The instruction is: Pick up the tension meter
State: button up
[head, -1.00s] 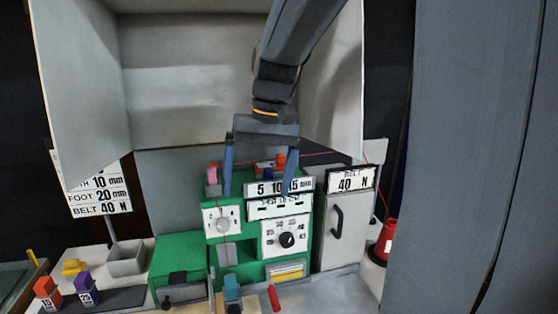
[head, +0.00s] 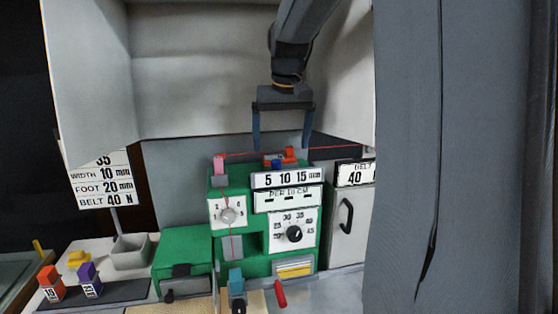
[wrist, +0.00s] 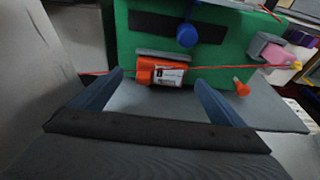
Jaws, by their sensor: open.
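The tension meter appears to be the orange block with a white printed face (wrist: 167,75) in the wrist view, beside the top of the green machine. A red thread runs to both sides of it. In the head view it seems to be the small orange part (head: 290,154) behind the machine's top edge, mostly hidden. My gripper (head: 282,147) is open and empty above the back of the machine. In the wrist view my gripper (wrist: 159,82) has its fingers spread, with the orange block between and beyond the tips. I see no contact.
The green machine (head: 240,243) carries dials and label plates. A grey cabinet (head: 338,230) stands at its right. A large pale hood (head: 200,80) rises behind. Orange (head: 48,280) and purple (head: 88,277) blocks stand on a dark mat at left. A blue knob (wrist: 186,36) sits near the meter.

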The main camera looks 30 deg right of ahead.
aim_at(279, 157)
jog(key=shift+w+p+x, duration=0.2)
jog(key=shift+p+x, duration=0.4)
jog(key=shift+x, duration=1.65)
jog(key=shift+r, duration=0.1)
jog(key=c, duration=1.3)
